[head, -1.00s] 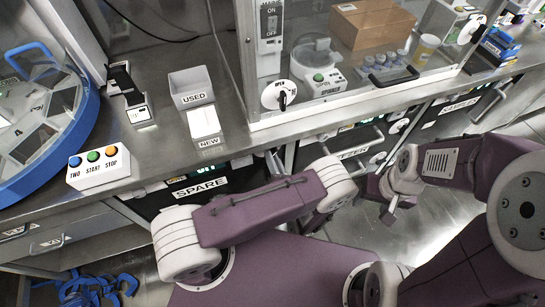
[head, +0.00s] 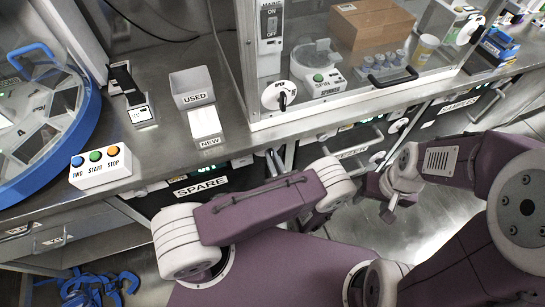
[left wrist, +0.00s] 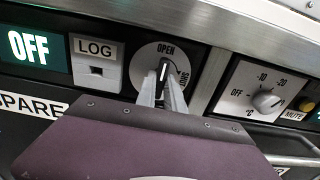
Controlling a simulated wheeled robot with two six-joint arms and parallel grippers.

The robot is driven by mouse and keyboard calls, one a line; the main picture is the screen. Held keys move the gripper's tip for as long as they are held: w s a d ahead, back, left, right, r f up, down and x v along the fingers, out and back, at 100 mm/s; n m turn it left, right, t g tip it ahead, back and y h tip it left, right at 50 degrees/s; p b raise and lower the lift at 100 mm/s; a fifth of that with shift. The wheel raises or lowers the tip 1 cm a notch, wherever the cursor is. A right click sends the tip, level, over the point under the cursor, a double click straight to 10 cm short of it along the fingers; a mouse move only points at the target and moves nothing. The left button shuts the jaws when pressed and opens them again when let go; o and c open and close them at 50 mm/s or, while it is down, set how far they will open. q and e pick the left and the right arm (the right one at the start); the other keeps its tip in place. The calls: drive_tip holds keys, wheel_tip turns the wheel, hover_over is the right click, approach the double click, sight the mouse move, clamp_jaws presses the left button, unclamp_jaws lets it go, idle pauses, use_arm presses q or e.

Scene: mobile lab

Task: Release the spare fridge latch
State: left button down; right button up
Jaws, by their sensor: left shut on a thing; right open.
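The spare fridge (head: 160,199) is the dark front marked SPARE under the bench in the head view. In the left wrist view its latch is a round pale dial (left wrist: 143,56) marked OPEN at the top and a lock word at the right. My left gripper (left wrist: 163,84) is shut on the dark latch knob (left wrist: 164,70), whose white line points up, close to OPEN. In the head view my left gripper (head: 274,161) is at the bench edge, partly hidden by my arm. My right gripper (head: 389,207) is open and empty, away from the fridge.
Beside the latch are a lit OFF display (left wrist: 28,46), a LOG box (left wrist: 96,65) and a temperature dial (left wrist: 266,101). Another fridge, marked FREEZER (head: 351,153), stands to the right. A button box (head: 101,166) and USED bin (head: 193,88) are on the bench.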

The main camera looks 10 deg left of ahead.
use_arm(q)
drive_tip(key=shift+f, duration=0.1)
idle(0.4)
drive_tip(key=c, duration=1.4)
unclamp_jaws()
drive_tip(key=shift+c, duration=0.2)
